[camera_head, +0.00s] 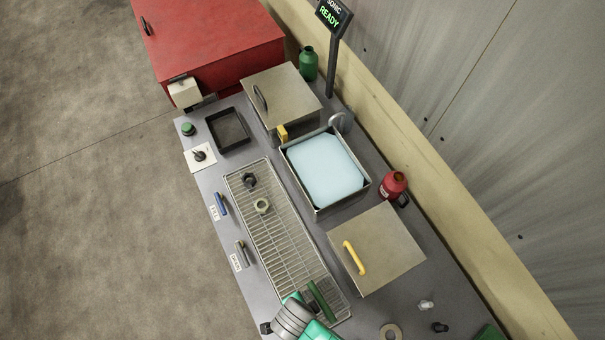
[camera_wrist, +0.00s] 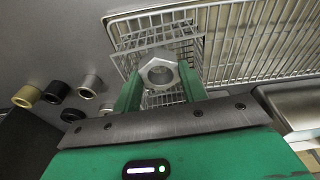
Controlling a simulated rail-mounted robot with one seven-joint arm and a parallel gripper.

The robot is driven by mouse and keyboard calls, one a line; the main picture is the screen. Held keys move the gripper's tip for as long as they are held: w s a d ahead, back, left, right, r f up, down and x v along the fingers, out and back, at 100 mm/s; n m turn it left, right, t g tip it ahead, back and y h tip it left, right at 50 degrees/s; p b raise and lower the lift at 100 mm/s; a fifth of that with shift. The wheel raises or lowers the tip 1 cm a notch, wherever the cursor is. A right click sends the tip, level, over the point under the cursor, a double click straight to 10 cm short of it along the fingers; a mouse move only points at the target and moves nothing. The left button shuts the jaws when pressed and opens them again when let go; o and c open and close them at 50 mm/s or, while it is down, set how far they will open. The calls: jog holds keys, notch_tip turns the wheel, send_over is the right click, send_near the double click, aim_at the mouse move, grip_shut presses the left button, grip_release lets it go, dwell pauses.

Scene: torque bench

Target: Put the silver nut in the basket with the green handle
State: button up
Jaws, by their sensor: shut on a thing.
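The silver nut (camera_wrist: 158,73) is a hex ring held between the two green fingers of my gripper (camera_wrist: 160,88) in the wrist view. My gripper is shut on it. A small wire basket (camera_wrist: 128,42) shows behind and below the nut; I cannot tell the gap between them. In the head view, my gripper (camera_head: 312,318) is at the bottom, over the near end of the long wire rack. A dark green bar (camera_head: 321,300), which looks like the basket's green handle, lies beside it. The nut is hidden in the head view.
The long wire rack (camera_head: 285,246) carries a dark nut (camera_head: 249,181) and a beige nut (camera_head: 262,205). To its right are a blue-filled tank (camera_head: 325,169) and a metal lid with a yellow handle (camera_head: 376,249). Several small ring-shaped parts (camera_wrist: 57,92) lie left in the wrist view.

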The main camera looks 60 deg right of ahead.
jog(key=shift+w+f+b, duration=0.1)
jog(key=shift+f+b, duration=0.2)
jog(key=shift+f, duration=1.85)
jog(key=shift+f, duration=0.1)
jog(key=o, duration=1.1)
jog(key=r, duration=0.4)
jog(key=a+r+p, duration=0.1)
jog(key=r, duration=0.3)
jog(key=w+r, duration=0.1)
jog(key=r, duration=0.3)
jog(key=shift+a+p, duration=0.2)
jog(key=shift+p, duration=0.15)
